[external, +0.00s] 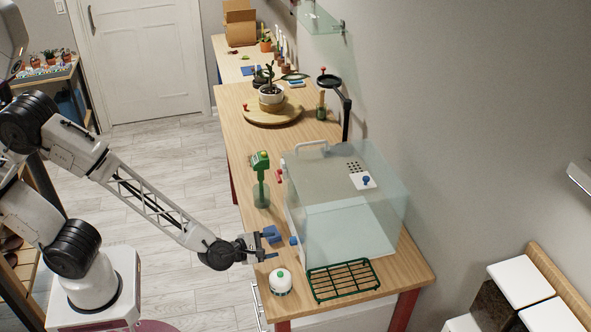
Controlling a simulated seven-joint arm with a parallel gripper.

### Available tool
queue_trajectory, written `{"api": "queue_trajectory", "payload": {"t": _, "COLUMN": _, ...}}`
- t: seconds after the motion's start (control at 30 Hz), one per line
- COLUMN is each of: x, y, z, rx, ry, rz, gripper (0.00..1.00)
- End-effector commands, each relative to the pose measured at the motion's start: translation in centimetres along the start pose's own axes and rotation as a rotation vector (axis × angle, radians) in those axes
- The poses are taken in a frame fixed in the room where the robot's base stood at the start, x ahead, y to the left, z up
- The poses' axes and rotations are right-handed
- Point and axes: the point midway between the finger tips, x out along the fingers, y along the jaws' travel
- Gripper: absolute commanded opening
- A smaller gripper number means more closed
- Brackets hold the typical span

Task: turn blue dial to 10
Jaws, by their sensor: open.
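A clear glass case (330,232) stands on the wooden table. I cannot tell which is the blue dial, and no numbers are readable. My gripper (268,247) is open at the table's left edge, pointing right, a short way left of the lower knob. A blue block-like piece (271,234) shows beside the upper finger. I cannot tell whether they touch.
A green wire rack (343,280) lies in front of the case. A potted plant (271,97) stands farther back.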

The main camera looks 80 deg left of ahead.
Motion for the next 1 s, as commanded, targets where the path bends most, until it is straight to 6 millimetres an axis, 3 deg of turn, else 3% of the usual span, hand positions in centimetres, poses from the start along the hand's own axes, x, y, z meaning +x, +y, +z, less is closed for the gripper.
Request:
{"api": "queue_trajectory", "payload": {"t": 0.5, "x": 5.4, "y": 0.0, "z": -0.1, "rx": 0.0, "ry": 0.001, "rz": 0.001, "gripper": 0.56}}
{"api": "queue_trajectory", "payload": {"t": 0.97, "x": 6.1, "y": 0.0, "z": 0.0, "rx": 0.0, "ry": -0.001, "rz": 0.0, "gripper": 0.56}}
{"api": "queue_trajectory", "payload": {"t": 1.0, "x": 6.1, "y": 0.0, "z": 0.0, "rx": 0.0, "ry": -0.001, "rz": 0.0, "gripper": 0.52}}
